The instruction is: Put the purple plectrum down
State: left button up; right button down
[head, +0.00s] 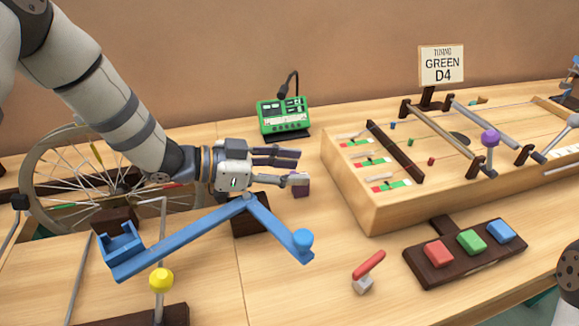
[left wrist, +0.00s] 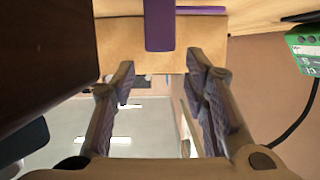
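The purple plectrum (head: 301,189) shows in the head view as a small dark purple piece just below and beyond the fingertips of my left gripper (head: 292,167). In the left wrist view a purple strip (left wrist: 159,25) lies ahead of the fingertips, in front of a tan wooden surface (left wrist: 115,45). My left gripper also shows in the left wrist view (left wrist: 161,72). Its two fingers stand apart with a clear gap and nothing clamped between them. I cannot tell whether the plectrum touches a fingertip or what it rests on. My right gripper is out of view.
A blue lever (head: 180,240) with a round knob passes below my left gripper. A wooden string box (head: 370,207) stands to the right, with a dark button panel (head: 465,268) before it. A green tuner (head: 284,117) stands behind. A red-handled switch (head: 368,270) is in front.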

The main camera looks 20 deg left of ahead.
pick_arm(q)
jog(key=shift+s+f, duration=0.1)
jog(key=shift+f, duration=0.15)
jog(key=shift+r, duration=0.35)
jog(key=p+v, duration=0.2)
jog(key=v, duration=1)
jog(key=shift+r, duration=0.45)
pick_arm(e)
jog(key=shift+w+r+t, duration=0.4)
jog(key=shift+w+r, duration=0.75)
